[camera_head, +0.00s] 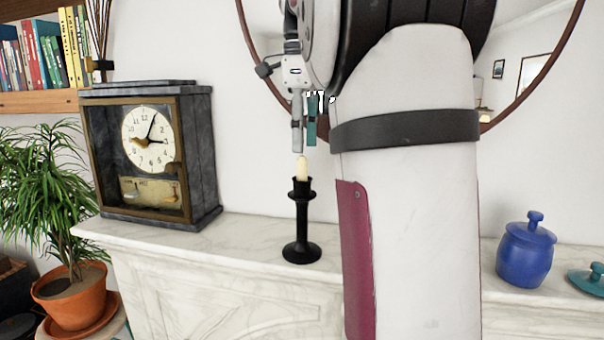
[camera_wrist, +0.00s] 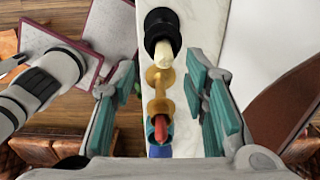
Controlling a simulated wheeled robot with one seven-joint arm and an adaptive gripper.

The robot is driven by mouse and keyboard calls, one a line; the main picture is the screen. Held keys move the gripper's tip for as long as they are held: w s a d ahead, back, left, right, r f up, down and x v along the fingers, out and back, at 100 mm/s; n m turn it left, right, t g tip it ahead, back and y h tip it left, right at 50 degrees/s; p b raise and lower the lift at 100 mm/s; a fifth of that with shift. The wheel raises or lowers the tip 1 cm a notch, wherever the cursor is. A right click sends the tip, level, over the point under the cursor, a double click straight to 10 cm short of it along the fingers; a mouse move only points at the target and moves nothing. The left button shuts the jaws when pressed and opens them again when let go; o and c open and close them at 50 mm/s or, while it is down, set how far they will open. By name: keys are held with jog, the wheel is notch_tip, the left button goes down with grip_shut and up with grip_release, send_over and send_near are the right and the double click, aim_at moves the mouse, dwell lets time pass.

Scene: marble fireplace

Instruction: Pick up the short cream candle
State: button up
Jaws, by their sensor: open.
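The short cream candle (camera_head: 302,168) stands upright in a black candlestick (camera_head: 302,225) on the mantel. In the wrist view the cream candle (camera_wrist: 165,54) shows in its black holder (camera_wrist: 160,24), seen from above and near the top. My gripper (camera_head: 305,143) is above the candle, its fingertips pointing down. Its teal-padded fingers (camera_wrist: 161,75) are spread apart, with nothing held between them. The candle appears slightly beyond the fingertips in the wrist view. Any contact cannot be made out.
A brass candlestick (camera_wrist: 160,82) and a red candle (camera_wrist: 160,128) in a teal holder stand in line along the mantel. My arm hides them in the head view. A clock (camera_head: 150,150) stands left, a blue jar (camera_head: 526,250) right. A round mirror hangs behind.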

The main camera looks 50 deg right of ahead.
aim_at(302, 156)
notch_tip(302, 156, down, 4)
jog(key=shift+s+d+r+p, duration=0.15)
jog(key=shift+r+p, duration=0.1)
jog(key=shift+p, duration=0.4)
jog(key=shift+f, duration=0.55)
grip_shut()
